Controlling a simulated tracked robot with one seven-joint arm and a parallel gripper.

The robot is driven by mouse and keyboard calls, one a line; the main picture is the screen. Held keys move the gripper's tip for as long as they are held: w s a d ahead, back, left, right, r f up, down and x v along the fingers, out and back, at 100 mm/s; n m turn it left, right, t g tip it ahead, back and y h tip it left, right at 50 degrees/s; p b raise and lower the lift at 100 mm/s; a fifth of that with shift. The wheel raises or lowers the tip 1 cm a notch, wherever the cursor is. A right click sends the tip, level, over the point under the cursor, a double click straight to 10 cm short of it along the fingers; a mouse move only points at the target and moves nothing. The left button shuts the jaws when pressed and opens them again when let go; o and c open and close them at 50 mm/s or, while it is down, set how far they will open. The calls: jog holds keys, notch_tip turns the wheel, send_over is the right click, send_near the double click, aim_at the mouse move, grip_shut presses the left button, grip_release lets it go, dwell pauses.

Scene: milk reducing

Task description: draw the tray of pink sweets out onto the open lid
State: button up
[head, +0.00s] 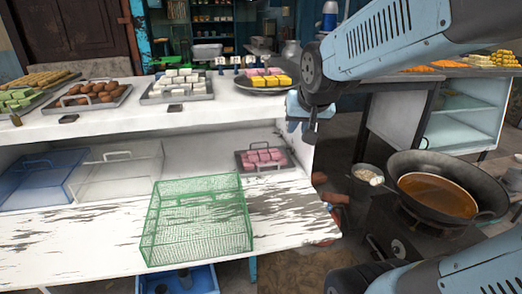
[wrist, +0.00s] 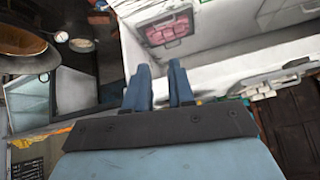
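The tray of pink sweets (head: 284,162) is a dark metal tray with a raised handle at its front, in the right end of the cabinet's lower compartment. Its pink sweets (head: 262,156) sit in rows. The tray also shows in the wrist view (wrist: 181,42), beyond the fingertips. The open lid (head: 290,215) is a worn white board in front of the compartment. My gripper (head: 302,125) hangs above and right of the tray, by the counter's right end, apart from the tray. In the wrist view its two blue fingers (wrist: 161,75) stand apart with nothing between them.
A green wire basket (head: 196,220) stands on the middle of the lid. A clear bin (head: 120,175) and a blue bin (head: 40,180) are left in the compartment. The counter above holds several sweet trays. A wok of oil (head: 438,193) stands right.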

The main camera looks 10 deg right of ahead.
jog(key=w+a+f+m+t, duration=0.1)
jog(key=w+f+m+t, duration=0.1)
jog(key=w+f, duration=0.35)
jog(key=w+f+m+t+y, duration=0.1)
jog(key=w+f+m, duration=0.15)
jog(key=w, duration=0.65)
jog(key=w+a+f+m+t, duration=0.1)
jog(key=w+f+t, duration=0.1)
jog(key=w+f, duration=0.4)
jog(key=w+d+f+m+t+h, duration=0.1)
jog(key=w+d+f+m+t, duration=0.1)
jog(key=f+m, duration=0.4)
jog(key=w+d+f+m+t+h, duration=0.1)
jog(key=w+f+m+t+h, duration=0.1)
jog(key=f+m, duration=0.4)
jog(key=shift+w+d+t, duration=0.35)
jog(key=shift+w+t, duration=0.25)
jog(key=shift+w, duration=0.65)
jog(key=shift+f, duration=0.1)
jog(key=shift+f, duration=0.1)
